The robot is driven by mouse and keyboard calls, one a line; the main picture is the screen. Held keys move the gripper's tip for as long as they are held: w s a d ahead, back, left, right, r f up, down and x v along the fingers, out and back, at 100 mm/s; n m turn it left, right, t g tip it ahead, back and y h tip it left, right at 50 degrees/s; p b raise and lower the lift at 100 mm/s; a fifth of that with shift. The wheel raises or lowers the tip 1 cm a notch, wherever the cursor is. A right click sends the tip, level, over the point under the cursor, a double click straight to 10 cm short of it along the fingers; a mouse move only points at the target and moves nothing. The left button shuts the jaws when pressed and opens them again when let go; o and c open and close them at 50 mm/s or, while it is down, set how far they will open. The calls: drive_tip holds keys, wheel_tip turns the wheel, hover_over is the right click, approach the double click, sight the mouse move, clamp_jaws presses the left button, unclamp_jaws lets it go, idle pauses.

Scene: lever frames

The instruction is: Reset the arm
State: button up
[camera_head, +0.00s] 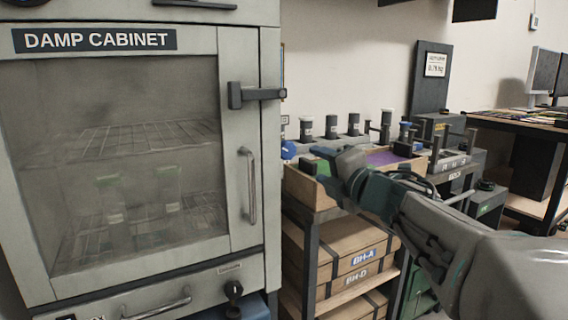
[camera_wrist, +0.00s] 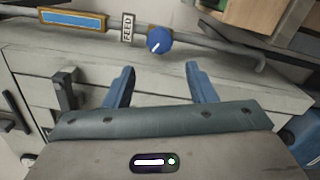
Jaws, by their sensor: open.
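My gripper (camera_wrist: 160,88) shows in the wrist view with its two blue fingers spread apart and nothing between them. In the head view my arm reaches in from the lower right. The gripper end (camera_head: 325,178) is in front of the tray on the shelf unit, to the right of the damp cabinet (camera_head: 240,130). Beyond the fingers in the wrist view are a blue knob (camera_wrist: 159,40) and a small FEED label (camera_wrist: 128,29), apart from the fingers.
The cabinet's door handle (camera_head: 248,186) and black latch (camera_head: 256,94) stick out left of my gripper. Boxes (camera_head: 345,262) fill the lower shelf. Several dark cylinders stand behind the tray. A desk with monitors (camera_head: 541,72) is at the far right.

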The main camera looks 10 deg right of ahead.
drive_tip(key=shift+a+r, duration=0.1)
drive_tip(key=s+d+r+m+g+h+p, duration=0.5)
drive_tip(key=m+h+p, duration=0.4)
drive_tip(key=m+p, duration=0.85)
drive_tip(key=s+a+m+g+y+p, duration=0.1)
drive_tip(key=s+a+m+g+p, duration=0.3)
drive_tip(key=s+p, duration=0.4)
drive_tip(key=s+a+m+g+y+p, duration=0.2)
drive_tip(key=s+g+p, duration=0.3)
drive_tip(key=s+p, duration=0.4)
drive_tip(key=shift+s+a+r+m, duration=0.15)
drive_tip(key=shift+a+r+m, duration=0.25)
drive_tip(key=shift+a+m, duration=0.45)
